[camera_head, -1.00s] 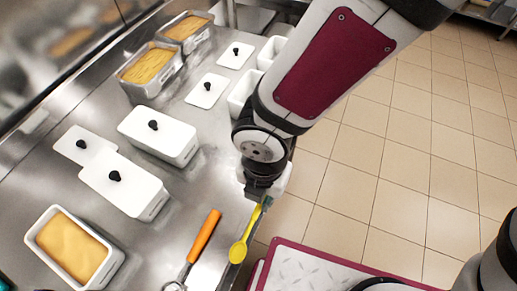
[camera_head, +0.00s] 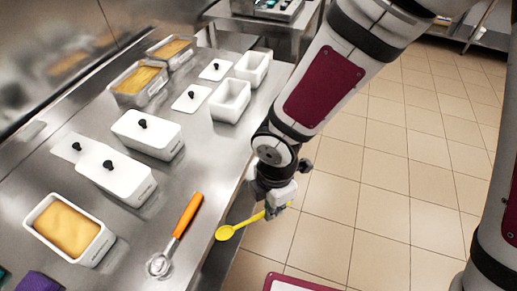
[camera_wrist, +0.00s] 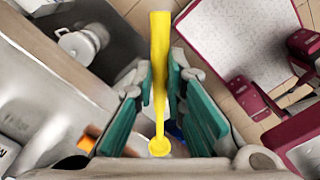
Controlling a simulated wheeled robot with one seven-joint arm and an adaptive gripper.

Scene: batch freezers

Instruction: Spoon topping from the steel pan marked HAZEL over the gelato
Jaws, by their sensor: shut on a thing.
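My gripper (camera_head: 282,203) is shut on the handle of a yellow spoon (camera_head: 226,233), just off the counter's right edge. The spoon's bowl points left, towards the counter edge. In the wrist view, the spoon (camera_wrist: 160,100) runs between the green finger pads of my gripper (camera_wrist: 160,72). Two steel pans with yellow-tan contents stand at the far left of the counter, a nearer one (camera_head: 153,93) and a farther one (camera_head: 186,57). I cannot read a HAZEL mark on either. A white tub (camera_head: 93,254) at the near left holds a smooth orange-tan mass that looks like gelato.
An orange-handled scoop (camera_head: 187,215) lies on the counter (camera_head: 130,240) between tub and spoon. Lidded white tubs (camera_head: 147,136) (camera_head: 117,182), loose lids and two empty white tubs (camera_head: 231,100) stand farther back. A purple item (camera_head: 38,282) lies at the near left.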

